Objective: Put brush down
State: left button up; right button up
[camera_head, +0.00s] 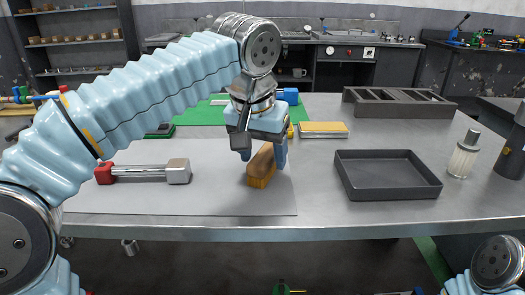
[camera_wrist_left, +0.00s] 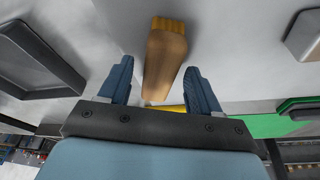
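The brush (camera_head: 262,166) has a wooden handle and yellow-brown bristles. It appears to rest on the grey mat (camera_head: 225,205) near the table's front, bristle end towards me. My left gripper (camera_head: 265,156) is over the handle end, fingers pointing down. In the left wrist view the brush (camera_wrist_left: 165,60) lies between the open fingers of the left gripper (camera_wrist_left: 160,85), with a gap on each side. The fingers hide part of the handle in the head view. My right gripper is out of view; only part of that arm shows at lower right.
A red and grey hammer-like tool (camera_head: 145,173) lies left on the mat. An empty dark tray (camera_head: 388,190) is at right, with a slotted dark holder (camera_head: 400,110) behind. A yellow-topped block (camera_head: 323,129), a green mat (camera_head: 205,112) and a clear bottle (camera_head: 464,158) stand around.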

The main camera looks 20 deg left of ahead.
pick_arm(q)
jog(key=shift+r, duration=0.45)
jog(key=p+v, duration=0.2)
jog(key=v, duration=0.9)
jog(key=shift+r, duration=0.2)
jog(key=shift+s, duration=0.2)
